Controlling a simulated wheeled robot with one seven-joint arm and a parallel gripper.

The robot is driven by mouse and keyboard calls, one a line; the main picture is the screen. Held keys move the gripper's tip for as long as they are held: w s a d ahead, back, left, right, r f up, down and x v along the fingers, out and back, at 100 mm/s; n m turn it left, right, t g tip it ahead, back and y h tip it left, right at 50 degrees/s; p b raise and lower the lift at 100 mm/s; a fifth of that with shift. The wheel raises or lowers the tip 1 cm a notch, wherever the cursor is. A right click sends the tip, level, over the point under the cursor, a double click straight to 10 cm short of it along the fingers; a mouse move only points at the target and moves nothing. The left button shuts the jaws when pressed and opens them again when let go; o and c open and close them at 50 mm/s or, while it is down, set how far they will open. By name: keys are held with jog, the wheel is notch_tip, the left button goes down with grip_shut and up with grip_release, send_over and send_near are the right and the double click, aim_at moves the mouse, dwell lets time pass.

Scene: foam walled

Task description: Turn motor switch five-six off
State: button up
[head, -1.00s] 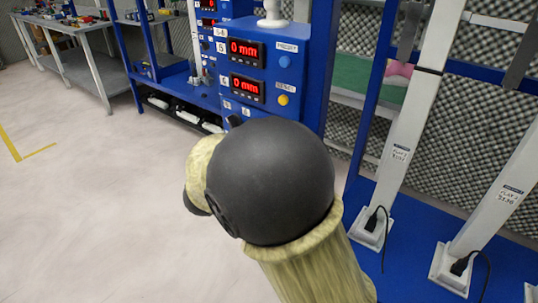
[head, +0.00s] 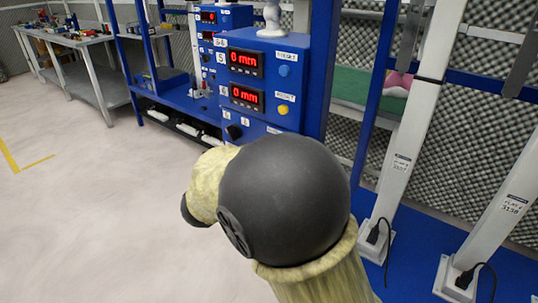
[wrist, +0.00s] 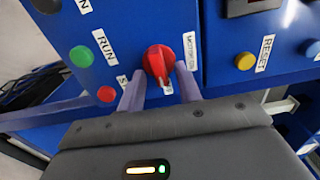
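A red rotary switch (wrist: 157,63) sits on a blue panel in the wrist view, beside a white label that seems to start with "MOTOR". My gripper (wrist: 160,90) is open, with its two grey fingers apart, one on each side of the lower part of the red knob. I cannot tell whether either finger touches it. A small label below the knob is mostly hidden between the fingers. In the head view my arm hides the gripper and the red switch; the blue control box (head: 265,40) shows above it.
In the wrist view a green button (wrist: 81,56) and a red button (wrist: 106,94) lie left of the switch, and a yellow button (wrist: 245,61) lies right. In the head view a black knob (head: 234,132) sits below the red displays. White posts (head: 408,150) stand at right; the floor at left is clear.

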jog(key=shift+a, duration=0.1)
jog(key=p+v, duration=0.3)
jog(key=v, duration=1.4)
jog(key=w+d+f+n+g+y, duration=0.1)
jog(key=w+d+f+n+y, duration=0.25)
jog(key=w+n+y, duration=0.3)
jog(key=w+d+f+n+y, duration=0.2)
jog(key=w+d+n+y, duration=0.25)
jog(key=w+n, duration=0.3)
jog(key=s+d+f+n+g, duration=0.5)
jog(key=s+d+n, duration=0.1)
jog(key=s+d, duration=0.35)
jog(key=s+d+f+n+g, duration=0.4)
jog(key=s+d+n+g, duration=0.2)
jog(key=s+d, duration=0.3)
notch_tip(320, 180, up, 34)
jog(key=a+p, duration=0.1)
jog(key=p, duration=3.4)
jog(key=shift+s+a+r+p, duration=0.2)
jog(key=shift+a+p, duration=0.1)
jog(key=shift+p, duration=0.05)
